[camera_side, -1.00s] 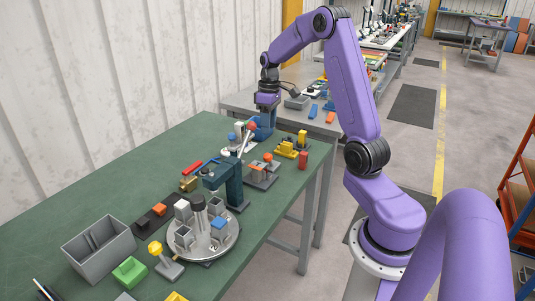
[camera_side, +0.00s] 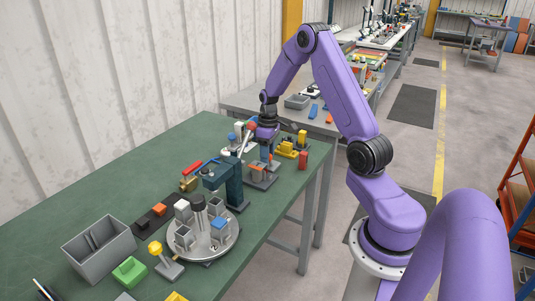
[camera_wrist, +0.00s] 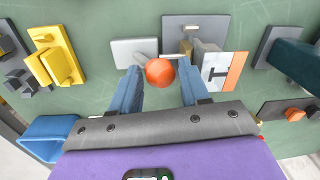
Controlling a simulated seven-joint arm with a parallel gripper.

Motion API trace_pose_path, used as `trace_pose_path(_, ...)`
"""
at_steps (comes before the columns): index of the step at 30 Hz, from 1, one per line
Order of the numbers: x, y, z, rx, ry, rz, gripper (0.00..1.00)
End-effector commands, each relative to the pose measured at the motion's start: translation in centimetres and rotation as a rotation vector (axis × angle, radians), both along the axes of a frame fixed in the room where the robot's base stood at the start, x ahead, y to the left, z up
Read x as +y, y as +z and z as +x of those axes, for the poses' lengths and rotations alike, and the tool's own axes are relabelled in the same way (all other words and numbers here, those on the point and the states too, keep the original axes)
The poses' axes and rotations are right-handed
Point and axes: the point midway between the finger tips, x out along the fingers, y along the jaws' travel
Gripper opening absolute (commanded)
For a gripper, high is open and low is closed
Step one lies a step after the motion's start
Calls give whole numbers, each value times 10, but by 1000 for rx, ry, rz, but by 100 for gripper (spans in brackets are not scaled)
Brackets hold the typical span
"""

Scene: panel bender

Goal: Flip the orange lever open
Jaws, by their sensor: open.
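The orange lever shows in the wrist view as a round orange knob (camera_wrist: 160,72) on a thin metal rod, in front of grey plates. My gripper (camera_wrist: 160,82) is open. Its two blue fingers point down past the knob, one on each side, with gaps showing between knob and fingers. In the side view, my gripper (camera_side: 266,148) is low over the far part of the green bench.
A yellow fixture (camera_wrist: 55,62) and a blue open box (camera_wrist: 48,138) lie left in the wrist view. A white-and-orange panel (camera_wrist: 222,70) stands just right of the fingers. In the side view, a dark teal post (camera_side: 234,185) and a round turntable (camera_side: 203,238) stand nearer.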

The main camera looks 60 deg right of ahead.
Motion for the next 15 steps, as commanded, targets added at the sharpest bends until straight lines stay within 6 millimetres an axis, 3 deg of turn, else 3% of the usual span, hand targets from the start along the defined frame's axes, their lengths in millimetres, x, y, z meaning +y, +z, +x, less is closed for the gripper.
trace_pose_path(2, 0, 0, 0, 0, 0, 0, 42)
trace_pose_path(6, 0, 0, 0, 0, 0, 0, 0)
trace_pose_path(15, -2, 1, 1, -1, -1, 23, 0)
